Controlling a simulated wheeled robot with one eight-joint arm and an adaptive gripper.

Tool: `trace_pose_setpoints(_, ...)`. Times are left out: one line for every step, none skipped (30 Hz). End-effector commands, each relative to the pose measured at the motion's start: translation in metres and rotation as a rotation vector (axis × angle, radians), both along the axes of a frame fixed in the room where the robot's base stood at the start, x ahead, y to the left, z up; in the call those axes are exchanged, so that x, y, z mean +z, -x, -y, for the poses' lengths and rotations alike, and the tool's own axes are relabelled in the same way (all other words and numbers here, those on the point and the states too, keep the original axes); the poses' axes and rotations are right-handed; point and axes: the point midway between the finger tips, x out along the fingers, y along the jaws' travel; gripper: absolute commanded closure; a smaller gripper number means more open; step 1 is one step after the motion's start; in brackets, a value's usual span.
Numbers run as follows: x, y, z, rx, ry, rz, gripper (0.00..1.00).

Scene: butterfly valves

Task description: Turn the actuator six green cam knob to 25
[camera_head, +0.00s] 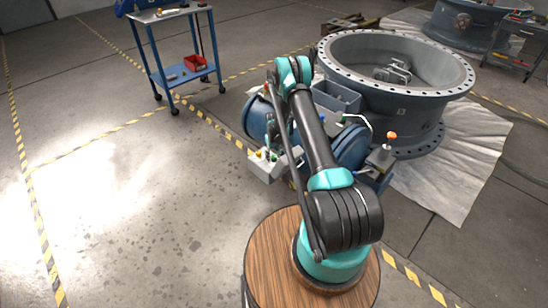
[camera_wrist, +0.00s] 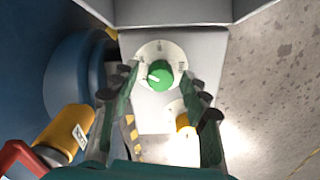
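The green cam knob (camera_wrist: 159,75) sits on a round white dial on the light grey face of an actuator box (camera_wrist: 150,117) in the wrist view. A white pointer mark on the knob points left and slightly down. The dial's numbers are too blurred to read. My gripper (camera_wrist: 164,72) is open, with one finger on each side of the knob and a gap to it. I cannot tell how far the fingertips stand from the panel. In the head view the grey actuator box (camera_head: 265,167) shows left of my arm, and my arm hides much of the assembly.
A yellow knob (camera_wrist: 183,121) sits below the green one. A blue rounded body (camera_wrist: 76,75), a yellow fitting (camera_wrist: 72,127) and a red handle (camera_wrist: 22,158) are at left. In the head view a large flanged valve ring (camera_head: 400,106) stands behind, and a cart (camera_head: 180,74) stands far left.

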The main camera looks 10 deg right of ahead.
Motion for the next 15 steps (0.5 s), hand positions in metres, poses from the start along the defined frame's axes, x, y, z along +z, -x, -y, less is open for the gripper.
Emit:
trace_pose_setpoints(0.000, 0.000, 0.000, 0.000, 0.000, 0.000, 0.54)
trace_pose_setpoints(0.000, 0.000, 0.000, 0.000, 0.000, 0.000, 0.54)
trace_pose_setpoints(0.000, 0.000, 0.000, 0.000, 0.000, 0.000, 0.54)
trace_pose_setpoints(0.000, 0.000, 0.000, 0.000, 0.000, 0.000, 0.54)
trace_pose_setpoints(0.001, 0.000, 0.000, 0.000, 0.000, 0.000, 0.54)
trace_pose_setpoints(0.003, 0.000, 0.000, 0.000, 0.000, 0.000, 0.54)
trace_pose_setpoints(0.005, 0.000, 0.000, 0.000, 0.000, 0.000, 0.54)
trace_pose_setpoints(0.008, 0.000, 0.000, 0.000, 0.000, 0.000, 0.54)
trace_pose_setpoints(0.013, 0.000, 0.000, 0.000, 0.000, 0.000, 0.54)
trace_pose_setpoints(0.017, 0.000, 0.000, 0.000, 0.000, 0.000, 0.54)
trace_pose_setpoints(0.021, 0.000, 0.000, 0.000, 0.000, 0.000, 0.54)
trace_pose_setpoints(0.028, 0.000, 0.000, 0.000, 0.000, 0.000, 0.54)
trace_pose_setpoints(0.034, 0.001, 0.000, 0.000, 0.000, 0.000, 0.54)
trace_pose_setpoints(0.040, 0.000, 0.000, 0.000, 0.000, 0.000, 0.54)
trace_pose_setpoints(0.048, 0.000, 0.000, 0.000, 0.000, 0.000, 0.54)
